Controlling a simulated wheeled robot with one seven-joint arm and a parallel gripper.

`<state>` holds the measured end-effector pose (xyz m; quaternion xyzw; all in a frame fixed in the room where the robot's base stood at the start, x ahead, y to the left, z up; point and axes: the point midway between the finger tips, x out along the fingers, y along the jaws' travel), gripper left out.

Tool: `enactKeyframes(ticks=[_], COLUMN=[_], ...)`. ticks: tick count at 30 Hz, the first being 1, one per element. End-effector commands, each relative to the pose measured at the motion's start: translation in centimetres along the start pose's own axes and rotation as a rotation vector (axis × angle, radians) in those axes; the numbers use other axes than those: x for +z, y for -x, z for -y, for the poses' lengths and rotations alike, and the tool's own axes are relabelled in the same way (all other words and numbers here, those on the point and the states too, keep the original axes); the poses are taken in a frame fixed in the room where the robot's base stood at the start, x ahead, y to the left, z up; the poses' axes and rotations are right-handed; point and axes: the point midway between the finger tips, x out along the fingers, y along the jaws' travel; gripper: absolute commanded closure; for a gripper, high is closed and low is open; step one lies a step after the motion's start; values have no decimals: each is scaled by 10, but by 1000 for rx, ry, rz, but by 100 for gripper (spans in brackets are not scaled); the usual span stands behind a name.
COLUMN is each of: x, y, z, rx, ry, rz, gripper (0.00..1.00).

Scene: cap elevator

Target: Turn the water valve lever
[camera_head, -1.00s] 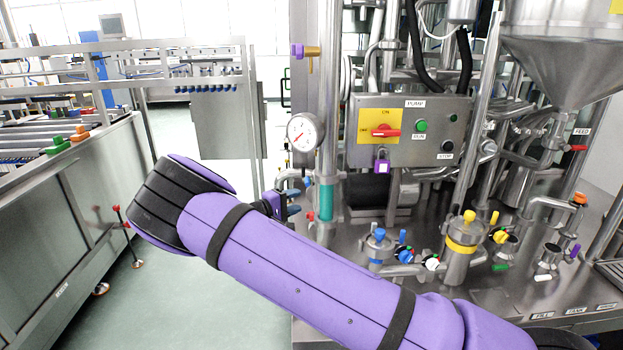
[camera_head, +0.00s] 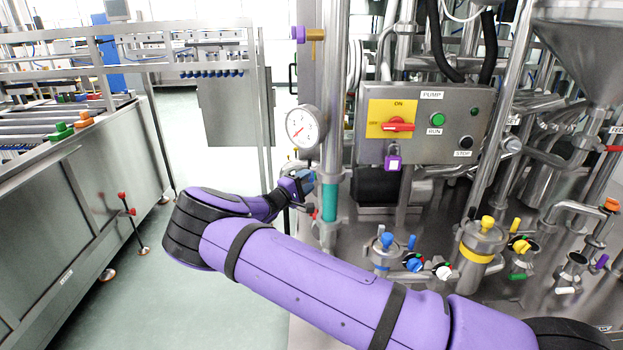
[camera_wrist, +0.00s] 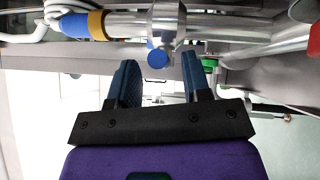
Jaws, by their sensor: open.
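In the wrist view, my gripper (camera_wrist: 159,62) is open, with its two dark blue fingers pointing at a metal pipe fitting. A small round blue end (camera_wrist: 157,57), which looks like the water valve lever, shows in the gap between the fingertips. The fingers stand on either side of it in the picture; I cannot tell how deep it sits between them. In the head view, my gripper (camera_head: 301,184) is beside the vertical pipe with the teal band (camera_head: 329,203), below the pressure gauge (camera_head: 302,128). The lever is not clear there, hidden by or blending with the gripper.
A pipe with blue and orange bands (camera_wrist: 84,24) runs across the top of the wrist view, with a green part (camera_wrist: 208,62) to the right. The pump control box (camera_head: 415,123) stands right of the vertical pipe. Open floor (camera_head: 235,285) lies to the left.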

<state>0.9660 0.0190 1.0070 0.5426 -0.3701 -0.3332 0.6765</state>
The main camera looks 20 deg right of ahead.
Motion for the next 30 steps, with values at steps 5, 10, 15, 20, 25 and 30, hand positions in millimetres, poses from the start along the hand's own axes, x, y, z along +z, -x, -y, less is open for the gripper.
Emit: enactKeyframes(ticks=[5, 10, 15, 20, 25, 30], x=[0, 0, 0, 0, 0, 0], y=[-19, -26, -26, -26, -26, -26], z=[0, 0, 0, 0, 0, 0], rx=[0, -1, -1, -1, -1, -4], ry=[0, 0, 0, 0, 0, 2], rz=[0, -1, -1, -1, 0, -1], gripper=[56, 56, 56, 76, 100, 100])
